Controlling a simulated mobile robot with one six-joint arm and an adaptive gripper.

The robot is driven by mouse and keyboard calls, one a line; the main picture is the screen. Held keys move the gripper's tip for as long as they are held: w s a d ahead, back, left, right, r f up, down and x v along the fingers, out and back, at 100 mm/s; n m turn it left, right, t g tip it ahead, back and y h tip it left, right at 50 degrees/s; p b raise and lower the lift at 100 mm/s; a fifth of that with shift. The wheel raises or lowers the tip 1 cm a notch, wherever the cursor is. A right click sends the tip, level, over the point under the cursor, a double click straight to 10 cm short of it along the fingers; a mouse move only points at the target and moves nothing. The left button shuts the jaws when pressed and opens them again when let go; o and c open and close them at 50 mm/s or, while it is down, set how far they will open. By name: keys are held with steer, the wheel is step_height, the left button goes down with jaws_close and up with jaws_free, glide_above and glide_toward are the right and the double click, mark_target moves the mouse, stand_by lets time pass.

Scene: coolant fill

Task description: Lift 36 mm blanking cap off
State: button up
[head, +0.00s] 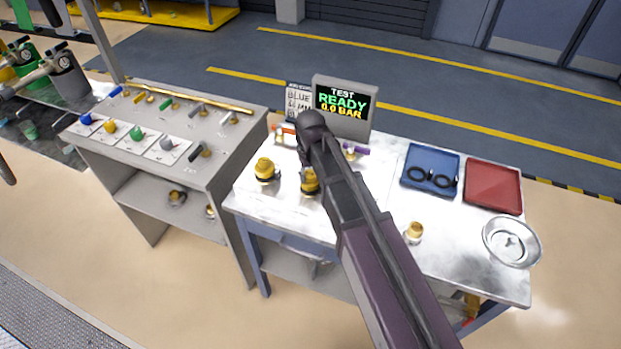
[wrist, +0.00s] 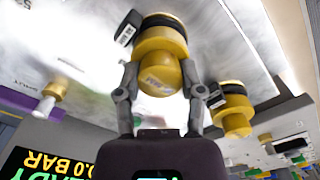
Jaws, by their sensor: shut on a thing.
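A yellow blanking cap (wrist: 158,78) sits on a wider yellow body with a black band in the wrist view. My gripper (wrist: 159,83) has one finger on each side of this cap and is shut on it. Marks on the cap's face are too blurred to read. In the head view the same cap (head: 310,186) stands on the white-topped bench, partly hidden by my arm. A second yellow capped fitting (head: 265,168) stands to its left; it also shows at the right in the wrist view (wrist: 236,112).
A display (head: 343,105) reading TEST READY 0.0 BAR stands behind. A blue tray (head: 420,157) with black rings, a red tray (head: 494,185) and a round metal dish (head: 511,242) are on the right. A small brass piece (head: 413,232) lies right of my arm.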

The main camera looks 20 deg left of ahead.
mark_target(310, 174)
steer(key=shift+r, duration=0.15)
step_height(310, 174, up, 3)
steer(key=p, duration=0.3)
steer(key=shift+s+d+r+p, duration=0.15)
steer(key=shift+s+r+p, duration=0.15)
steer(key=shift+p, duration=0.2)
steer(key=s+d+r+p, duration=0.1)
steer(key=s+d, duration=0.6)
steer(key=s, duration=0.6)
steer(key=shift+s, duration=0.3)
